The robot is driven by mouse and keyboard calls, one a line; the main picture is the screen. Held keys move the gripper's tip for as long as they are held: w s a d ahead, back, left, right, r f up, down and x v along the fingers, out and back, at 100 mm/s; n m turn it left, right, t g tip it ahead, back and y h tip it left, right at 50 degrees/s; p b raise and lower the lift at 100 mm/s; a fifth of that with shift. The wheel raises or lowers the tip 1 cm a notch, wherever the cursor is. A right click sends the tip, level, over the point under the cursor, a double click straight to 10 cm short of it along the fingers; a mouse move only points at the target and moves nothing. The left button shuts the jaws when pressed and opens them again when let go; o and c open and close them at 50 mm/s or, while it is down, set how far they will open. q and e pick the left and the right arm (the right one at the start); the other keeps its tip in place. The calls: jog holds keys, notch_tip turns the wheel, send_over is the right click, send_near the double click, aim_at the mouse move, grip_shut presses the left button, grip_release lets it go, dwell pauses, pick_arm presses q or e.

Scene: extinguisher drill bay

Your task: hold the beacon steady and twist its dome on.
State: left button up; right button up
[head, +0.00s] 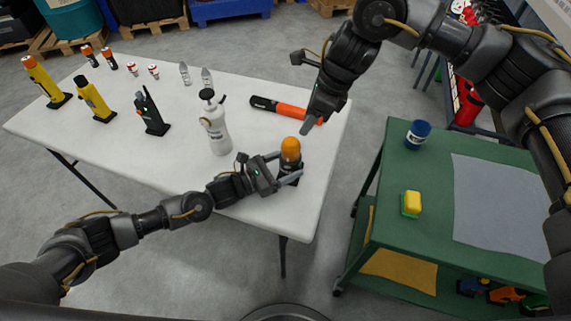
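The beacon (291,168) stands upright near the white table's right end, with a dark body and the orange dome (290,147) on top. I cannot tell whether the dome is threaded on or only resting. My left gripper (283,167) comes in from the left, with one finger on each side of the beacon's body, closed around it below the dome. My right gripper (309,126) points down from above, just up and right of the dome, and seems apart from it. Its fingers overlap in this view, so its opening is unclear.
The white table (170,88) also holds an orange-black flashlight (279,107), a white spray bottle (215,125), a black radio (150,113) and yellow flashlights (95,100). A green cart (393,175) at right carries a blue can (417,134) and a yellow sponge (412,203).

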pick_arm(q)
jog(key=c, duration=1)
pick_arm(e)
jog(key=o, duration=0.4)
jog(key=shift+a+f, duration=0.2)
jog(key=o, duration=0.3)
jog(key=a+f+y, duration=0.1)
jog(key=a+f, duration=0.1)
jog(key=s+a+f+y, duration=0.1)
jog(key=a+f+y, duration=0.1)
jog(key=shift+s+a+y, duration=0.1)
jog(key=shift+a+y, duration=0.05)
jog(key=shift+y, duration=0.15)
jog(key=s+a+f+t+y, duration=0.1)
jog(key=s+a+f+y, duration=0.15)
jog(key=y, duration=0.25)
jog(key=m+t+y, duration=0.1)
jog(key=m+t, duration=0.5)
jog(key=t, duration=0.4)
send_near(286, 145)
notch_tip(286, 145, down, 3)
jog(key=w+d, duration=0.1)
jog(key=shift+n, duration=0.3)
jog(key=x, duration=1.2)
jog(key=shift+w+d, duration=0.1)
jog(key=shift+d, duration=0.05)
